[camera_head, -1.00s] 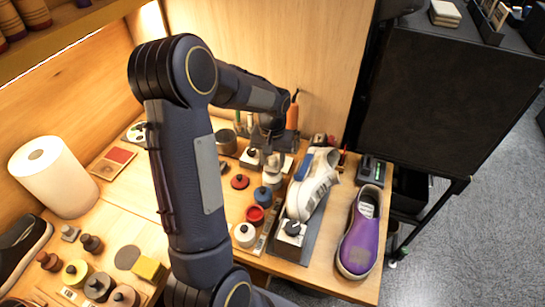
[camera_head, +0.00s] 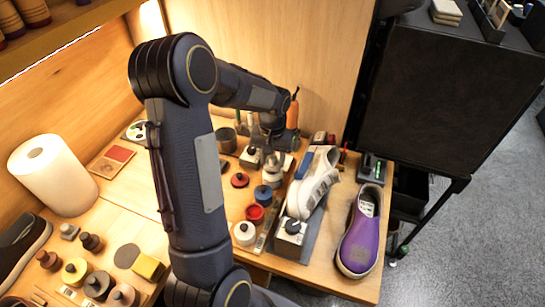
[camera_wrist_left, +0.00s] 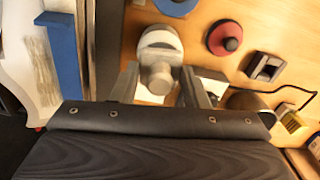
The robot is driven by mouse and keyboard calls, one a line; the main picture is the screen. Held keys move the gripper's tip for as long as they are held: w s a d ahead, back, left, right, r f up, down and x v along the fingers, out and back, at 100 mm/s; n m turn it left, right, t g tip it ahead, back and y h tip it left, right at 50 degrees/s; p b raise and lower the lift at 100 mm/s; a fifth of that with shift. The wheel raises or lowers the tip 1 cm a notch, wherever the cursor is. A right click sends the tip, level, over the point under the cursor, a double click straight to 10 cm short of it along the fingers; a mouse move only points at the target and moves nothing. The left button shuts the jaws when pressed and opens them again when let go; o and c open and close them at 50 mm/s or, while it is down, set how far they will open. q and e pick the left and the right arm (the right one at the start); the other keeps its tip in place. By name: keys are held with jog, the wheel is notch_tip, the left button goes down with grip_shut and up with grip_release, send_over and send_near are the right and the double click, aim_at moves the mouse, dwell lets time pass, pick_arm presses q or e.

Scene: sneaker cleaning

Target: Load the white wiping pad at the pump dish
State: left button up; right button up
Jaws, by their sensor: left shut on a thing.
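My left gripper (camera_head: 271,158) points down over the back of the workbench. In the left wrist view its two fingers (camera_wrist_left: 160,84) are closed on the grey knob of a round white wiping pad (camera_wrist_left: 158,42). I cannot tell from these views whether the pad touches anything below. The pump dish is hard to identify; a small pale block with a dark top (camera_head: 250,153), beside the gripper on its left, may be it. My right gripper is not in view.
A white sneaker (camera_head: 320,188) rests on a stand right of the gripper, with a purple shoe (camera_head: 360,236) farther right. Red (camera_head: 240,180), blue (camera_head: 263,194) and white (camera_head: 244,232) knobbed pads stand nearby. A paper roll (camera_head: 62,178) stands at the left.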

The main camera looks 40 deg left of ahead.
aim_at(273, 156)
pick_arm(q)
jog(key=shift+f+b, duration=0.55)
jog(key=shift+f, duration=0.2)
dwell(1.3)
jog(key=shift+r+p, duration=2.65)
jog(key=shift+r, duration=0.95)
jog(key=shift+f, duration=0.1)
